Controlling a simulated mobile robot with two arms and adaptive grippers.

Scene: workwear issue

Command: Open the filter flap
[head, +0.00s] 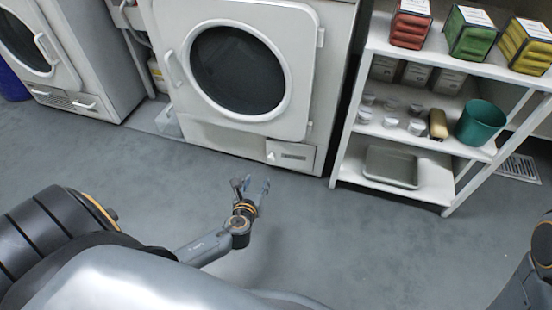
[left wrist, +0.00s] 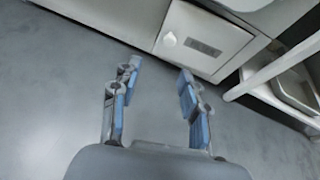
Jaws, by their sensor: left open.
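The filter flap (head: 292,155) is a small pale panel low on the right of the middle machine's front. It looks closed, with a light knob at its left and a dark slatted label or vent. In the left wrist view the flap (left wrist: 222,45) is ahead, with its knob (left wrist: 169,39) just above the space between the fingers. My left gripper (head: 251,186) is open and empty, in front of and below the flap, apart from it. Its two blue-padded fingers (left wrist: 157,90) are spread in the left wrist view. My right gripper is not seen; only part of my right arm shows.
The middle machine (head: 310,60) has a round dark door above the flap. A white shelf (head: 340,165) stands close on the right, holding folded packs, small cups, a green bin (head: 481,122) and a grey tray (head: 391,167). Another machine (head: 95,50) stands left. The floor in front is clear.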

